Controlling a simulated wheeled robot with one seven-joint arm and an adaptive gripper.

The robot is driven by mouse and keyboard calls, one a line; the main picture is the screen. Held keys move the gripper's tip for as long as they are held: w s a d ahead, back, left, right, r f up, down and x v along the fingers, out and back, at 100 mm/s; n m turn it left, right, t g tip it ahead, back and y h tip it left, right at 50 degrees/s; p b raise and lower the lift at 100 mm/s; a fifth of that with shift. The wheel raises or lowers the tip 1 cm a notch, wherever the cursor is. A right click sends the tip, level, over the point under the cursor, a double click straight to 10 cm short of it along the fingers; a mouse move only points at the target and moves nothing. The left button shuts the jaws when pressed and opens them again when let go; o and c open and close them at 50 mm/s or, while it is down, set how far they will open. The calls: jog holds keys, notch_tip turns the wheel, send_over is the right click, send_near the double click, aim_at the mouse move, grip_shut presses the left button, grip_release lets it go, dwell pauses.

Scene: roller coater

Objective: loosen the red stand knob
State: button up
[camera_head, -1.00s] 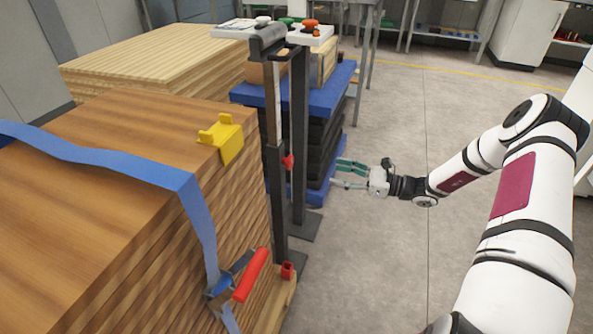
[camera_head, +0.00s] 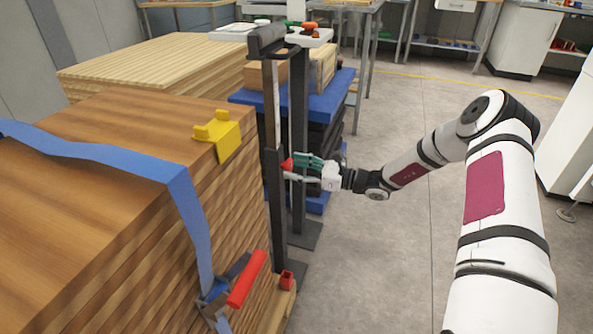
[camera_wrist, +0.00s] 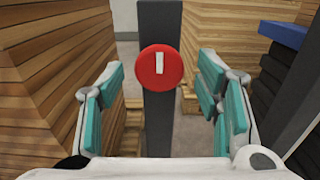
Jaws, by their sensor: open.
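The red stand knob (camera_wrist: 160,66) is a round red disc with a white upright mark, on the dark upright post of the stand (camera_wrist: 159,115). In the head view the knob (camera_head: 287,165) shows partly, at mid height on the post (camera_head: 277,215). My gripper (camera_head: 297,168) reaches it from the right, its fingertips close by. In the wrist view my gripper (camera_wrist: 162,95) is open, with teal-padded fingers left and right of the knob and clear gaps on both sides. I cannot tell whether the tips are level with the knob in depth.
A stack of wooden boards (camera_head: 100,130) with a blue strap (camera_head: 110,160), yellow corner guard (camera_head: 222,138) and red-handled ratchet (camera_head: 247,280) stands left of the post. A second post (camera_head: 299,120) and a blue-topped stack (camera_head: 335,88) stand behind. The floor (camera_head: 400,250) at right is clear.

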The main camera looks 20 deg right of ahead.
jog(key=shift+a, duration=0.1)
jog(key=c, duration=1.2)
jog(key=shift+o, duration=0.2)
jog(key=shift+n, duration=0.3)
jog(key=n, duration=0.4)
jog(key=shift+n, duration=0.3)
jog(key=n, duration=0.4)
jog(key=shift+w+n, duration=0.1)
jog(key=shift+n, duration=0.2)
jog(key=n, duration=0.5)
jog(key=n+b, duration=0.1)
jog(key=n, duration=0.4)
jog(key=shift+n+b, duration=0.3)
